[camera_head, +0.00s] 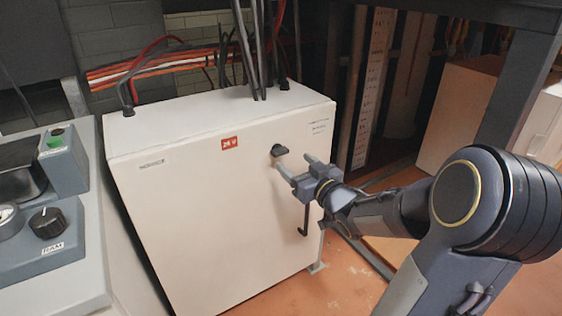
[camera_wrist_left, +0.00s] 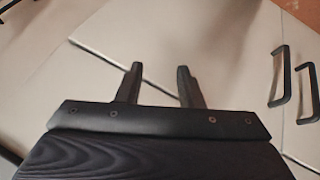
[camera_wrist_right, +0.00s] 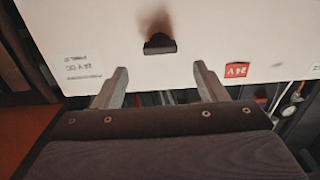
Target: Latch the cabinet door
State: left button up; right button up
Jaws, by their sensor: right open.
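The white cabinet (camera_head: 205,210) stands in the middle of the head view with its door facing me. The door looks flush with the body. A small black latch knob (camera_head: 279,150) sits at the upper right of the door, and it shows in the right wrist view (camera_wrist_right: 160,45) with a dark shadow around it. My right gripper (camera_head: 296,163) is open and empty just below and right of the knob, apart from it. In the right wrist view the knob lies beyond and between the fingertips. My left gripper (camera_wrist_left: 160,85) is open and empty, facing pale panels with dark handles.
Cables (camera_head: 160,70) rise behind and from the cabinet top. A grey console (camera_head: 45,235) with a dial stands at the left. A dark metal frame (camera_head: 510,85) stands at the right.

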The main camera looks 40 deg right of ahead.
aim_at(282, 153)
jog(key=w, duration=0.3)
jog(key=w+b, duration=0.1)
jog(key=w, duration=0.1)
jog(key=shift+w+d, duration=0.25)
jog(key=shift+w, duration=0.05)
jog(key=c, duration=1)
